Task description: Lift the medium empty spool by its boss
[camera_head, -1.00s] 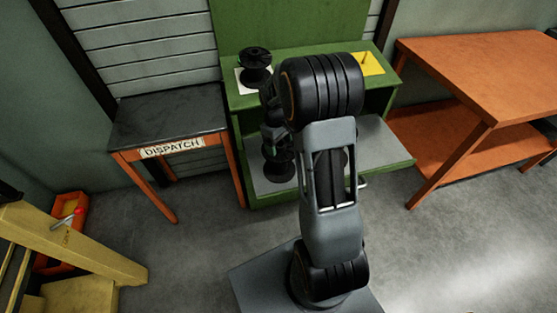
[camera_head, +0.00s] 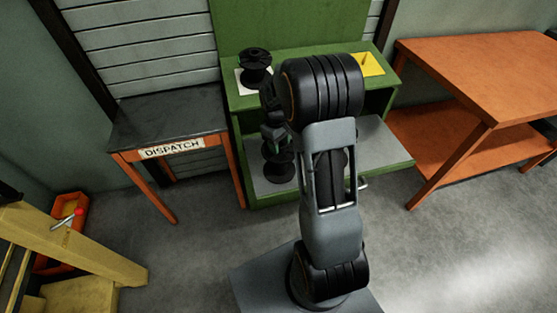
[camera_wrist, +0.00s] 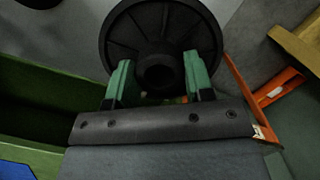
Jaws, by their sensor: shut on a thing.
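A black spool (camera_head: 279,173) with round flanges is at the lower grey shelf of the green bench, partly hidden by my arm. In the wrist view its ribbed flange (camera_wrist: 165,28) fills the top middle, with a round boss (camera_wrist: 158,73) at its centre. My gripper (camera_wrist: 158,80) has its two green fingers on either side of this boss and is shut on it. In the head view my gripper (camera_head: 275,145) is just above the spool. I cannot tell whether the spool touches the shelf.
Another black spool (camera_head: 255,66) stands on a white square on the green bench top (camera_head: 305,62). A yellow square (camera_head: 370,64) lies to its right. The black-topped DISPATCH table (camera_head: 168,112) is to the left, an orange table (camera_head: 480,70) to the right. Grey floor is open in front.

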